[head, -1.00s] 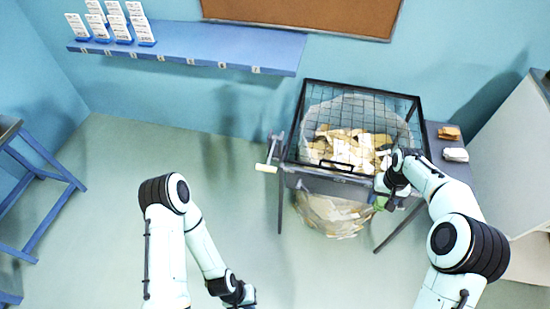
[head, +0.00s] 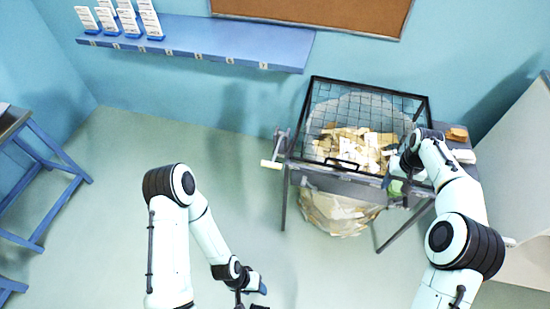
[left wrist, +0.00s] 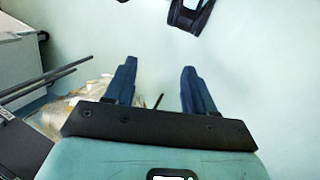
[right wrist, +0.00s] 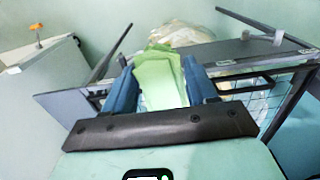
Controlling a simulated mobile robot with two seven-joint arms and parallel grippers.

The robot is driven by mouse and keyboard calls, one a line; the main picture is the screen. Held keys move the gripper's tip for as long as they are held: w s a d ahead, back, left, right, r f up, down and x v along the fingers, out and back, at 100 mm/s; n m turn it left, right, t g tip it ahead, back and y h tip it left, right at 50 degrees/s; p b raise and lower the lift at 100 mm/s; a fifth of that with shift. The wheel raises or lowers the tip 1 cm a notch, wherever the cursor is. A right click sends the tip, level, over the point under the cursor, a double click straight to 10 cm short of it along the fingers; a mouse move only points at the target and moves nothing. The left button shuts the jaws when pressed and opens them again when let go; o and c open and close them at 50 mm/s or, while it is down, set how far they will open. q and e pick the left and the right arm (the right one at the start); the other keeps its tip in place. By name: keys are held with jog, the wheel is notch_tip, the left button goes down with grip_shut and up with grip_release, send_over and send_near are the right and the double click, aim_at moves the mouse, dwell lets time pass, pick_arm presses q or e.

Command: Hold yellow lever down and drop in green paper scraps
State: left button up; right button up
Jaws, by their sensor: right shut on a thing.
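The wire-mesh lid (head: 375,104) lies over a dark-framed bin of tan and white scraps (head: 350,145). My right gripper (head: 398,180) is at the bin's front right corner, shut on green paper scraps (right wrist: 158,80). They show between its fingers in the right wrist view and only partly in the head view. My left gripper (head: 255,292) is low, in front of the bin and apart from the lever. Its fingers are open and empty in the left wrist view (left wrist: 158,85).
A clear bag of scraps (head: 340,212) hangs under the bin. A side surface at right holds a brown block (head: 457,134) and a white one (head: 464,156). A white cabinet (head: 515,170) stands at far right, a blue shelf (head: 200,42) on the wall. The floor left of the bin is clear.

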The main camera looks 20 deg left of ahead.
pick_arm(q)
jog(key=w+r+m+t, duration=0.1)
jog(key=w+r+m, duration=0.4)
jog(key=w, duration=0.4)
jog(key=m+t+y, duration=0.4)
jog(key=m+t, duration=0.2)
jog(key=m, duration=0.9)
send_near(267, 164)
jog(key=v, duration=0.3)
jog(key=x, duration=1.1)
jog(key=shift+w+f, duration=0.15)
jog(key=shift+f, duration=0.05)
grip_shut()
